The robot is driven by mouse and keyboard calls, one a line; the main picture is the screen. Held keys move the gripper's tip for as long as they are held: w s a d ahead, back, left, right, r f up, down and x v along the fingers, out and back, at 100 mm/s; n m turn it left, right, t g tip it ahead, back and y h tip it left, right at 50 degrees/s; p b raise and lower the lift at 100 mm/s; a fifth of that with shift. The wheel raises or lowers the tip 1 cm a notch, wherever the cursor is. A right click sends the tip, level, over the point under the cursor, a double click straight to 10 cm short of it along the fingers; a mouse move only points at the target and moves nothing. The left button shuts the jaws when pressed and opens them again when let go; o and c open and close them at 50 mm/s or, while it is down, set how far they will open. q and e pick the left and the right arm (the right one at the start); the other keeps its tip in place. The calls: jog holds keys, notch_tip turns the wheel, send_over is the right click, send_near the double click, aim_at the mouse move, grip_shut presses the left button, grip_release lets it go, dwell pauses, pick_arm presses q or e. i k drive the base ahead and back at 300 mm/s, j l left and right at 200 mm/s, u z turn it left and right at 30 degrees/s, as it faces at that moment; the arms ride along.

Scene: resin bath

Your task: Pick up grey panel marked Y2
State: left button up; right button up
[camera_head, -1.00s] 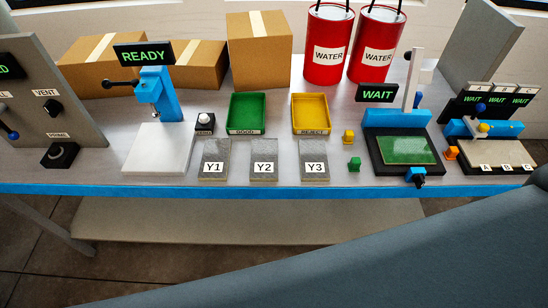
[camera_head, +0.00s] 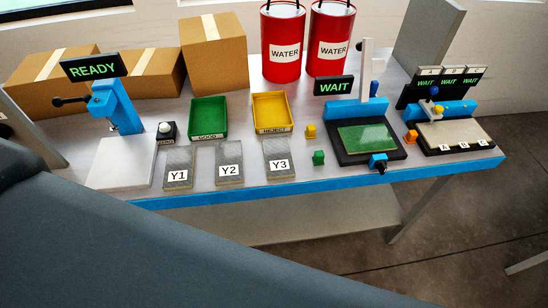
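The grey panel marked Y2 (camera_head: 230,154) lies flat near the front edge of the workbench, its white Y2 label facing up. It sits between the grey panel marked Y1 (camera_head: 178,158) on its left and the grey panel marked Y3 (camera_head: 276,150) on its right, with small gaps. Nothing covers it. Neither of my grippers shows in the head view.
Behind the panels are the green GOOD tray (camera_head: 208,101) and yellow REJECT tray (camera_head: 270,94). A blue press with a READY sign (camera_head: 93,67) stands left. A large dark grey surface fills the lower left.

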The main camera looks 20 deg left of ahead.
aim_at(228, 170)
jog(key=k+j+z, duration=0.1)
jog(key=z, duration=0.15)
jog(key=k+j, duration=0.15)
jog(key=j, duration=0.15)
jog(key=k+j, duration=0.15)
jog(key=j, duration=0.15)
jog(key=k+j, duration=0.15)
jog(key=j, duration=0.15)
